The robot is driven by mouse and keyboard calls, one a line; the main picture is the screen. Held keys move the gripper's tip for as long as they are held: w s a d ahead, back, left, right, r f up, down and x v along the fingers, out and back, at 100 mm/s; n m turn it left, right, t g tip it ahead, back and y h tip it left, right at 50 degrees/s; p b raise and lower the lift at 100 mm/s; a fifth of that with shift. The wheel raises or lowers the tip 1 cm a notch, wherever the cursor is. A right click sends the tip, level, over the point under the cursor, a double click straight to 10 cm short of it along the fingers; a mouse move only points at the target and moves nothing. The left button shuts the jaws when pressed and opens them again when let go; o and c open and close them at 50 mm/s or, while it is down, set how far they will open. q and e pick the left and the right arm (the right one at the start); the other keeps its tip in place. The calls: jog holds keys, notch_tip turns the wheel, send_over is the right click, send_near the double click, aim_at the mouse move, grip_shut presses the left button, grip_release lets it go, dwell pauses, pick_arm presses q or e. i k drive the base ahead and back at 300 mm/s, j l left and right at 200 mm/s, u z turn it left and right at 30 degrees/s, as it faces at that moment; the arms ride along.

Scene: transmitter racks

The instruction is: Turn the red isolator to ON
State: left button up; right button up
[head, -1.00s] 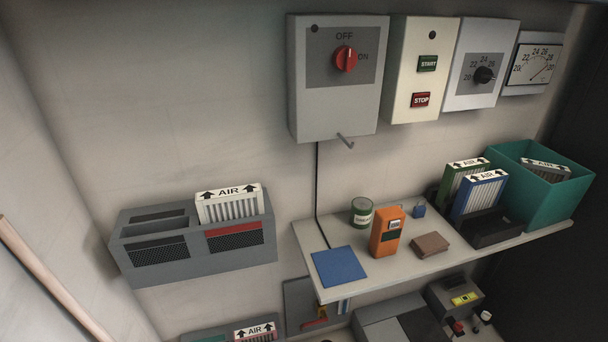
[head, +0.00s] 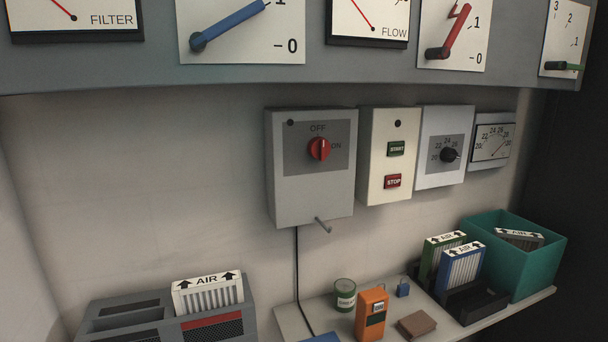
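The red isolator (head: 319,149) is a round red knob on the grey panel of a light grey wall box (head: 312,205). OFF is printed above the knob and ON to its right. The pale mark on the knob stands about upright, toward OFF. Neither of my grippers shows in the head view.
Right of the box are a panel with START (head: 396,149) and STOP (head: 393,181) buttons, a black dial (head: 448,155) and a gauge (head: 493,142). Levers and gauges line the panel above. A shelf (head: 292,322) below holds an orange meter (head: 371,314) and a teal bin (head: 549,262).

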aim_at(318, 147)
jog(key=i+l+u, duration=0.1)
jog(key=l, duration=0.5)
jog(key=i+l+u, duration=0.15)
jog(key=i+l, duration=0.15)
jog(key=l, duration=0.3)
jog(key=i+l+u, duration=0.1)
jog(key=l, duration=0.55)
jog(key=i+l+u, duration=0.1)
jog(key=l, duration=0.5)
jog(key=i+l+u, duration=0.15)
jog(key=l, duration=0.55)
jog(key=i+l+u, duration=0.1)
jog(key=l, duration=0.55)
